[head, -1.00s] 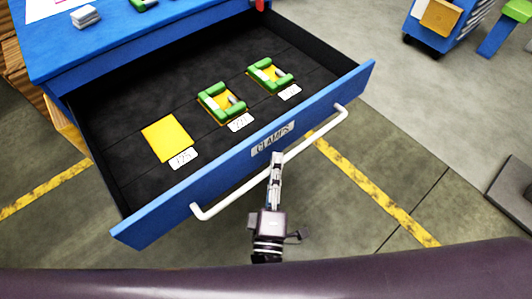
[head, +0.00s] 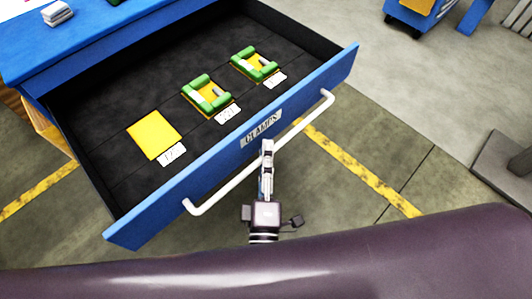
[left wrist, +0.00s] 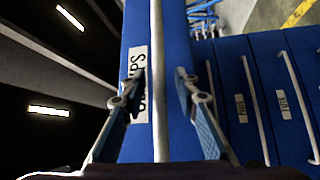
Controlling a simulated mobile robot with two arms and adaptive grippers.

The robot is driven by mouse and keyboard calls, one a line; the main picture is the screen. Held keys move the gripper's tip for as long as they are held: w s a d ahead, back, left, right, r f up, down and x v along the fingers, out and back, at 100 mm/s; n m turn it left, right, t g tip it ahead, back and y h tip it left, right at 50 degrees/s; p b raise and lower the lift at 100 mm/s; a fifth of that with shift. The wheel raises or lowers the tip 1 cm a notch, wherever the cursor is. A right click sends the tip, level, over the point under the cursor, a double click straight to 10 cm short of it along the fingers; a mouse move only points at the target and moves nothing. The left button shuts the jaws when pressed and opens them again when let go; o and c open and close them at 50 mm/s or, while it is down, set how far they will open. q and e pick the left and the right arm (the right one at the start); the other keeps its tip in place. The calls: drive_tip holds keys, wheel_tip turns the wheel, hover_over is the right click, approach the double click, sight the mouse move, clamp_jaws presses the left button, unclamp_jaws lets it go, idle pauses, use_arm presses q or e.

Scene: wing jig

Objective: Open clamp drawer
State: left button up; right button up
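The clamp drawer (head: 160,208) is a blue-fronted drawer labelled "CLAMPS". It stands pulled well out, with its dark inside showing. Its white bar handle (head: 225,187) runs along the front; it also shows in the left wrist view (left wrist: 157,60). My left gripper (head: 267,145) is at the middle of the handle. In the left wrist view its fingers (left wrist: 160,85) are spread, one on each side of the bar, with gaps between. My right gripper is not in view.
In the drawer lie two green clamps (head: 207,97) (head: 255,65) on yellow pads and a bare yellow pad (head: 154,135). The blue workbench top (head: 100,42) is behind. More labelled blue drawers (left wrist: 240,100) show in the left wrist view. Floor at right is largely clear.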

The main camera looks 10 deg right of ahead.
use_arm(q)
drive_tip(key=v, duration=1.2)
drive_tip(key=s+a+f+m+g+h, duration=0.1)
drive_tip(key=a+f+m+g, duration=0.2)
drive_tip(key=f, duration=0.8)
drive_tip(key=s+a+f+m+g, duration=0.1)
drive_tip(key=f+m+g, duration=0.3)
drive_tip(key=f, duration=0.7)
drive_tip(key=s+a+f+m+g+h, duration=0.15)
drive_tip(key=f+m, duration=0.35)
drive_tip(key=f, duration=0.6)
drive_tip(key=s+a+f+m+g+y, duration=0.4)
drive_tip(key=s+a+f+g, duration=0.6)
drive_tip(key=s+a+f, duration=0.7)
drive_tip(key=a+f+y, duration=0.1)
drive_tip(key=a+y, duration=0.1)
drive_tip(key=a, duration=0.2)
drive_tip(key=shift+s+a+m, duration=0.2)
drive_tip(key=shift+s+m, duration=0.2)
